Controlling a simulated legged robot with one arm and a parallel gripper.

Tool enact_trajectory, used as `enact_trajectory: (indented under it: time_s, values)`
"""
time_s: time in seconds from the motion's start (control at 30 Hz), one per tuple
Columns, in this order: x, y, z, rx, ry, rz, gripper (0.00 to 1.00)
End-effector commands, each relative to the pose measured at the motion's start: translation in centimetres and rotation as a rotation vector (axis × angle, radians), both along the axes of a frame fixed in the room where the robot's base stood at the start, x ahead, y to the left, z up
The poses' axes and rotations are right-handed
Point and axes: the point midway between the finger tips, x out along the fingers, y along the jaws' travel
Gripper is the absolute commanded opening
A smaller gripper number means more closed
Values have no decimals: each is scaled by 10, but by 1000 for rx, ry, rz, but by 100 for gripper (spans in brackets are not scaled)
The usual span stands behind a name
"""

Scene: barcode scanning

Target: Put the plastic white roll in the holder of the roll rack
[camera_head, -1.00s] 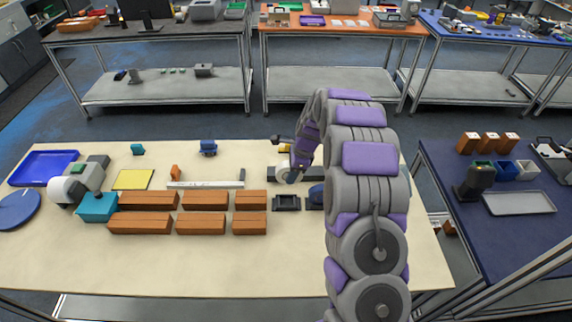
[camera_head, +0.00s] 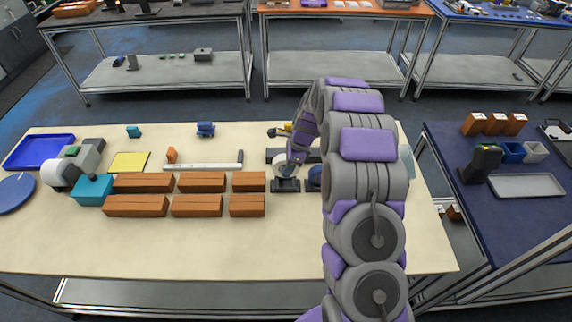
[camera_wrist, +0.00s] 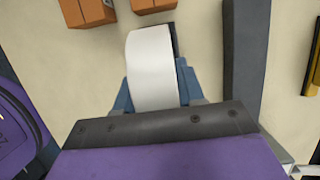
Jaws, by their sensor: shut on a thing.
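The white roll (camera_head: 281,169) is held upright on its rim in my gripper (camera_head: 287,167), over the right half of the table. In the wrist view the white roll (camera_wrist: 152,68) sits between the blue fingers of my gripper (camera_wrist: 155,92), which are shut on its two sides. A small dark rack with a holder (camera_head: 286,186) stands just in front of and below the roll. I cannot tell whether the roll touches it. In the wrist view a dark edge shows beside the roll; most of the rack is hidden there.
A blue object (camera_head: 314,176) stands close to the right of the rack, partly behind my arm. A long dark bar (camera_wrist: 243,50) lies right of the roll in the wrist view. Brown boxes (camera_head: 247,205) stand in rows to the left. The table front (camera_head: 200,250) is clear.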

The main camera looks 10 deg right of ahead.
Motion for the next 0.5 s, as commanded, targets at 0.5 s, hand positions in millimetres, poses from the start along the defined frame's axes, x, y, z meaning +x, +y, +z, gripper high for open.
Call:
enact_trajectory:
  time_s: [0.5]
  values:
    - [0,2,-45,-2,0,1,5]
